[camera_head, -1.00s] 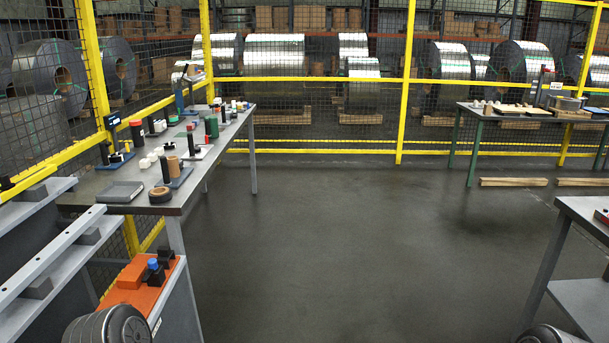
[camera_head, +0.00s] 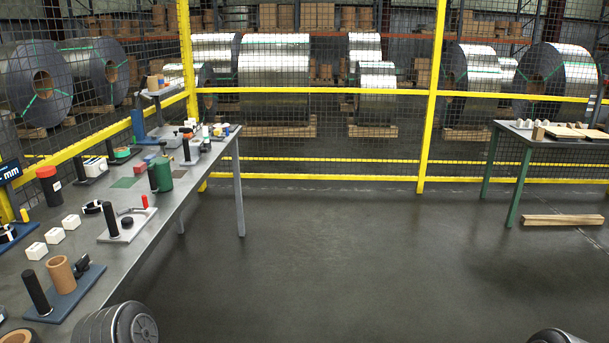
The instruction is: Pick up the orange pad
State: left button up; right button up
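I cannot clearly make out an orange pad in this view. On the long grey table (camera_head: 215,182) at the left, a dark green flat square (camera_head: 125,183) and a small reddish block (camera_head: 140,168) lie near the middle. A dark green canister (camera_head: 163,174) stands beside them. Small orange or yellow bits near the table's far end are too small to tell. Neither of my grippers is in view. Only rounded grey parts of my own body show at the bottom edge.
The near table holds a brown cylinder (camera_head: 60,275) on a blue base, white blocks (camera_head: 54,235) and a red-capped black container (camera_head: 48,186). Yellow mesh fencing (camera_head: 428,120) stands behind. A green-legged table (camera_head: 514,185) is at right. The floor between is clear.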

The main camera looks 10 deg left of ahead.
aim_at(188, 133)
jog(key=i, duration=0.55)
jog(key=i+u, duration=0.15)
jog(key=i, duration=0.4)
jog(key=i+l, duration=0.15)
jog(key=i, duration=0.4)
jog(key=i+l+u, duration=0.15)
jog(key=i, duration=0.45)
jog(key=i+l+u, duration=0.2)
jog(key=i+u, duration=0.25)
jog(key=i+l+u, duration=0.95)
jog(key=i+l, duration=0.2)
jog(key=l, duration=0.25)
jog(key=i+l+u, duration=0.1)
jog(key=i+l, duration=0.15)
jog(key=l, duration=0.25)
jog(key=i+l+u, duration=0.1)
jog(key=i+l, duration=0.15)
jog(key=l, duration=0.35)
jog(key=i+l+u, duration=0.1)
jog(key=i+l, duration=0.15)
jog(key=l, duration=0.3)
jog(key=i+l+u, duration=0.1)
jog(key=l, duration=0.55)
jog(key=i+l+u, duration=0.1)
jog(key=i+l, duration=0.2)
jog(key=l, duration=0.3)
jog(key=i+l+u, duration=0.1)
jog(key=l, duration=0.55)
jog(key=i+l+u, duration=0.15)
jog(key=l, duration=0.5)
